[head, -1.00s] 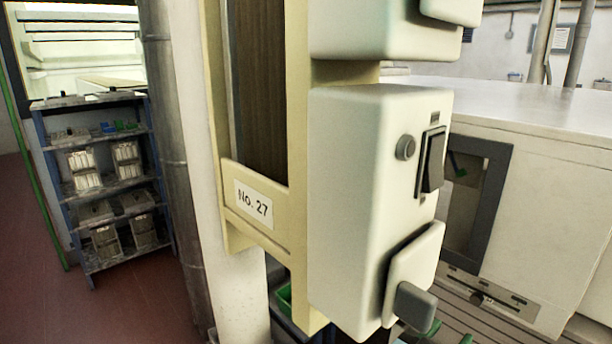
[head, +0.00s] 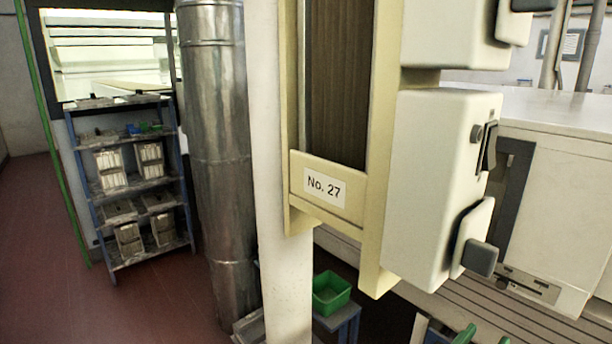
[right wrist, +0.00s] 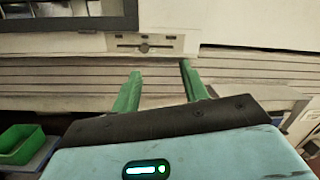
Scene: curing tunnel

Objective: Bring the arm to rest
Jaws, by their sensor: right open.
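My right gripper (head: 484,337) shows only as green fingertips at the bottom edge of the head view, at the right. In the right wrist view my right gripper (right wrist: 158,84) has its two green fingers apart, with nothing between them. Beyond the fingers are the grey slats (right wrist: 70,76) in front of the white machine (right wrist: 240,22). The fingers look clear of these surfaces. The rest of the right arm is hidden below the head view. My left gripper is in neither view.
A cream post with a No. 27 label (head: 324,187) and white switch box (head: 430,190) stands close in front. A green bin (head: 331,294) is on a low stand. A metal duct (head: 215,130) and a blue shelf rack (head: 128,195) stand left. Red floor (head: 60,290) is clear.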

